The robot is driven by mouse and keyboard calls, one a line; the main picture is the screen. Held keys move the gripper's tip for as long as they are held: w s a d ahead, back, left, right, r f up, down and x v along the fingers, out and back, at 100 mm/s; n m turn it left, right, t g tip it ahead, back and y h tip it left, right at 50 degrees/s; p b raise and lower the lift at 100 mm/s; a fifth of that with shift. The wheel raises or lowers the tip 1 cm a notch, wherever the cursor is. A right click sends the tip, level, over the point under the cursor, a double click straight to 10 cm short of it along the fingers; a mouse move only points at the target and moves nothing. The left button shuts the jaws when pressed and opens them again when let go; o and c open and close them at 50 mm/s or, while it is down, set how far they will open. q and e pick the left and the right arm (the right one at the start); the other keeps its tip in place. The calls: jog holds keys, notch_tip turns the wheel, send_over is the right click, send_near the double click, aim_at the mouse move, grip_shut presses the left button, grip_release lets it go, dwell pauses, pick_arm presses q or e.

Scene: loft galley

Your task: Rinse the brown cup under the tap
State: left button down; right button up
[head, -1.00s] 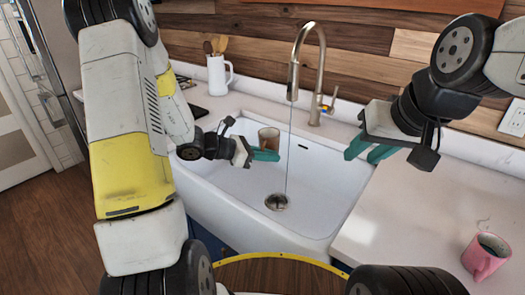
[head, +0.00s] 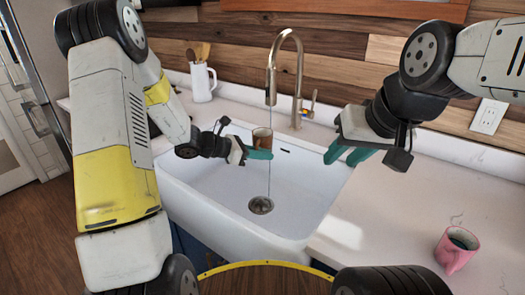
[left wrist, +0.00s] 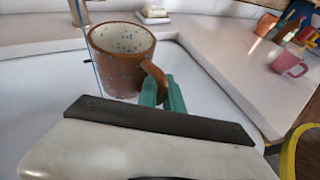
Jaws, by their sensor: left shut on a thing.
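The brown cup (head: 263,138) is upright over the white sink (head: 215,190). My left gripper (head: 258,154) is shut on its handle; the left wrist view shows the teal fingers (left wrist: 163,94) at the handle of the cup (left wrist: 118,68), which looks empty with a speckled, pale inside. The tap (head: 285,48) is running: a thin stream (head: 269,178) falls to the drain (head: 261,205). The stream passes close beside the cup's rim, on the left in the wrist view (left wrist: 98,72). My right gripper (head: 347,152) is open and empty above the sink's right edge.
A pink mug (head: 456,250) stands on the counter (head: 385,215) at the right; it also shows in the left wrist view (left wrist: 287,62). A white jug (head: 203,82) with wooden utensils stands behind the sink at the left. The counter between sink and mug is clear.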

aim_at(271, 145)
pick_arm(q)
jog(key=shift+w+d+f, duration=0.3)
jog(key=shift+w+d, duration=0.05)
jog(key=shift+w, duration=1.05)
jog(key=shift+w+d+f, duration=0.25)
jog(key=shift+w+d, duration=0.1)
jog(key=shift+w, duration=1.1)
jog(key=shift+w+d+f, duration=0.3)
jog(key=shift+w+d, duration=0.05)
jog(key=shift+w, duration=1.05)
jog(key=shift+d, duration=0.15)
jog(key=shift+s+d, duration=0.1)
jog(key=shift+d, duration=0.35)
jog(key=s+a, duration=0.2)
jog(key=s, duration=0.6)
jog(key=shift+w, duration=0.1)
jog(key=s+a+r, duration=0.1)
jog(key=s+r, duration=0.3)
jog(key=s, duration=0.1)
